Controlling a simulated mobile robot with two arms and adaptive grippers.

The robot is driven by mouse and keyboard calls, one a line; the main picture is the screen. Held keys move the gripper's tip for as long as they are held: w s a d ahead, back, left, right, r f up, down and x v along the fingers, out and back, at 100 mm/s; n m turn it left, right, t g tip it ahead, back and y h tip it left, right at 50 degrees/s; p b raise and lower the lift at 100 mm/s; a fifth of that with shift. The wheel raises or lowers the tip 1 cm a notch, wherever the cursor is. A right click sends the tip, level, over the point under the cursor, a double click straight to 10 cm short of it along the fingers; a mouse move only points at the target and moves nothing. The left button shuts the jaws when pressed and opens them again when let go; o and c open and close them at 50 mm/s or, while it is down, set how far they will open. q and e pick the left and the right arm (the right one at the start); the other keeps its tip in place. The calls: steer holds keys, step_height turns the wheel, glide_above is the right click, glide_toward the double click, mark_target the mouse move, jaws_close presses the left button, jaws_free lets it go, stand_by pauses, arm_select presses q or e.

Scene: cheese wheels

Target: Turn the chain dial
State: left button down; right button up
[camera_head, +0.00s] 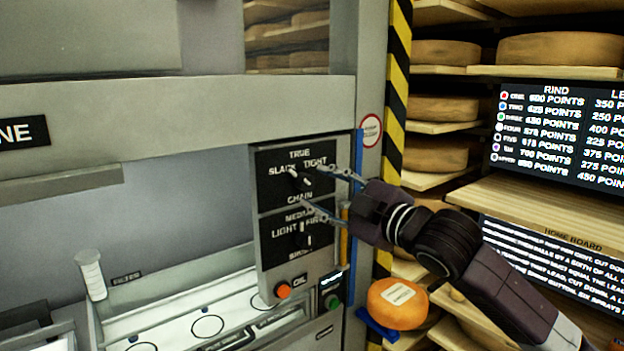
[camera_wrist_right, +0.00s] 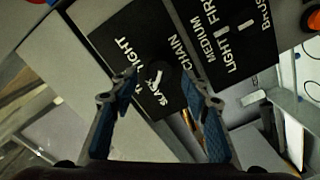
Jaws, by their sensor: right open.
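The chain dial (camera_head: 301,181) is a dark knob with a white mark on the upper black panel, labelled SLACK, TRUE, TIGHT and CHAIN. Its white mark seems to point up-left towards SLACK. The dial also shows in the right wrist view (camera_wrist_right: 158,76), between the fingertips. My right gripper (camera_head: 315,188) is open in front of the panel, one finger on either side of the dial. In the right wrist view my right gripper (camera_wrist_right: 160,84) has its blue fingers spread. I cannot tell whether a fingertip touches the dial. My left gripper is not in view.
A second dial (camera_head: 305,238), labelled LIGHT, MEDIUM, FIRM and BRUSH, sits just below. An orange button (camera_head: 283,290) and a green button (camera_head: 332,301) are lower on the housing. Shelves of cheese wheels (camera_head: 560,48) and an orange cheese (camera_head: 398,303) stand to the right.

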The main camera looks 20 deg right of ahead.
mark_target(308, 184)
steer(key=shift+p+x, duration=0.35)
steer(key=shift+x, duration=1.2)
steer(key=shift+c, duration=0.4)
steer(key=c, duration=1)
